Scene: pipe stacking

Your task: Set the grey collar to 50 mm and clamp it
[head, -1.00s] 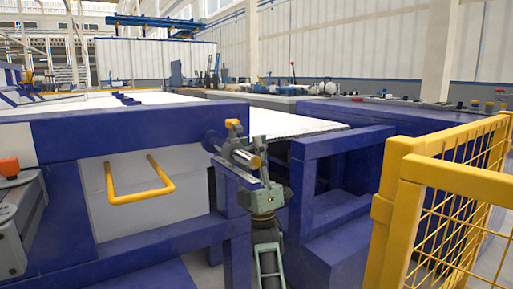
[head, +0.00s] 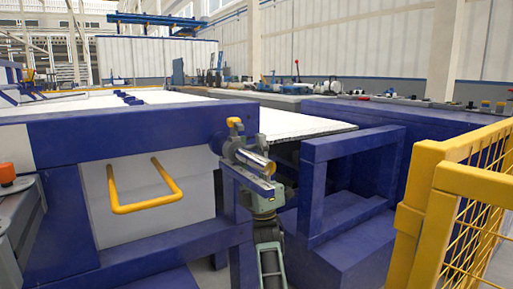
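A grey metal collar (head: 233,150) sits on a short stop assembly at the corner of the blue table frame. A yellow clamp knob (head: 234,122) stands above it. A shiny metal cylinder (head: 256,163) points out toward the lower right, above a blue-grey bar (head: 244,178). No scale reading is legible. My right gripper (head: 268,183) comes up from below, close beneath the cylinder's outer end. Its fingers overlap the assembly in the picture, so I cannot tell whether they touch it or how far they are open. My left gripper is not in view.
A yellow mesh fence (head: 430,190) stands close on the right. A white drawer with a yellow handle (head: 145,208) is at left. The white table top (head: 285,122) lies behind the assembly. An open blue frame (head: 345,150) stands right of my gripper.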

